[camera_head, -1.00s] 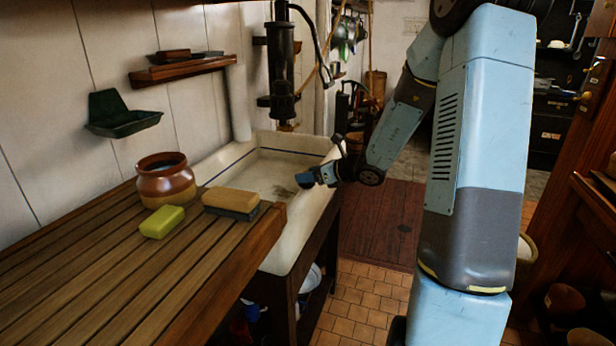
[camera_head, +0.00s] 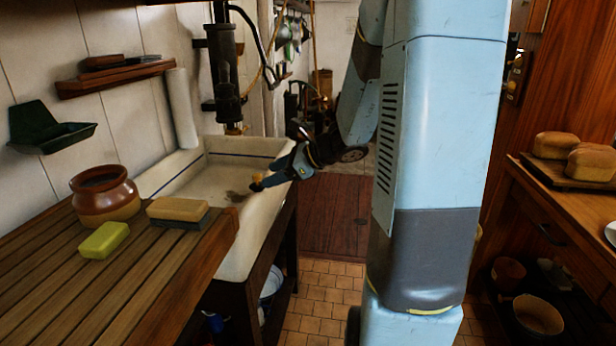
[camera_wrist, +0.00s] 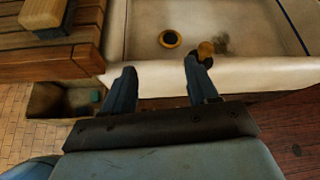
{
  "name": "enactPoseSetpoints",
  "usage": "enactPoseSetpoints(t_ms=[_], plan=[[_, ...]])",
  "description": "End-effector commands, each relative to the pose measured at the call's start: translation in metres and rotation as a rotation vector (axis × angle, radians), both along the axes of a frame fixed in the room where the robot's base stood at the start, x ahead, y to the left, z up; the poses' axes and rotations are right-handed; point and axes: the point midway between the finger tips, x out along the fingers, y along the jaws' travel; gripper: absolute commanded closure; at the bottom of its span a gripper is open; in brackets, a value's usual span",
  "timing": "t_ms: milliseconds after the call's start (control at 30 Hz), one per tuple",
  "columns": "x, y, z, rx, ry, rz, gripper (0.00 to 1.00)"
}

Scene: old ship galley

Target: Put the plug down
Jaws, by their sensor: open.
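My gripper (camera_head: 266,181) is over the near right side of the white sink (camera_head: 222,169). In the wrist view its two fingers (camera_wrist: 161,66) are spread apart with nothing between them. A small brownish-yellow piece, which looks like the plug (camera_wrist: 206,48), shows just beyond the right fingertip. It also shows small beside the fingertips in the head view (camera_head: 257,177). I cannot tell whether it touches the finger or what it rests on. The sink's brass-rimmed drain (camera_wrist: 171,39) is open, left of the plug in the wrist view.
The slatted wooden drainboard (camera_head: 130,275) at left holds a brown pot (camera_head: 106,197), a green sponge (camera_head: 104,240) and a tan block (camera_head: 178,209). A pump (camera_head: 225,75) stands behind the sink. A counter with bread loaves (camera_head: 556,146) is at right. Tiled floor lies between.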

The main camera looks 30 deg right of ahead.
Motion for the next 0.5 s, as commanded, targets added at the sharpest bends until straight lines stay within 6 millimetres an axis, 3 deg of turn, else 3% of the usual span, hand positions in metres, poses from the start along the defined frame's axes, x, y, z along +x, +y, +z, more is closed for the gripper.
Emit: enactPoseSetpoints(t_ms=[33,200,500], plan=[[-0.013,0.015,0.009,-0.079,-0.035,0.083,0.41],[-0.06,0.047,0.025,-0.35,-0.144,0.365,0.41],[-0.14,0.066,0.05,-0.81,-0.35,0.835,0.41]])
